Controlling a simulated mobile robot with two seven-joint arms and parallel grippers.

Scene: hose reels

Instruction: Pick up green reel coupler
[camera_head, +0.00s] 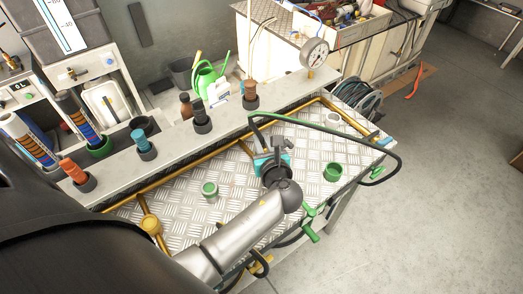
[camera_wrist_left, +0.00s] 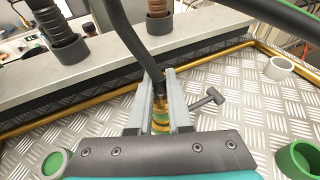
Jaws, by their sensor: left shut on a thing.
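My left gripper (camera_head: 264,146) is over the metal-plated bench top, pointing away from my body. In the left wrist view its two grey fingers (camera_wrist_left: 161,112) are closed around a brass coupler with a green band (camera_wrist_left: 160,118), which looks like the green reel coupler. A dark hose (camera_wrist_left: 138,45) runs up from the coupler. In the head view the hose (camera_head: 345,133) arcs to the right and curls back near the bench's right edge. The coupler itself is mostly hidden by my gripper in the head view. My right gripper is not in view.
A green-rimmed cup (camera_head: 209,189), a green cup (camera_head: 332,172) and a white ring (camera_head: 333,116) sit on the bench plate (camera_head: 180,185). A small grey T-handle (camera_wrist_left: 207,98) is close right of my fingers. A raised ledge (camera_head: 225,125) with several holders runs behind.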

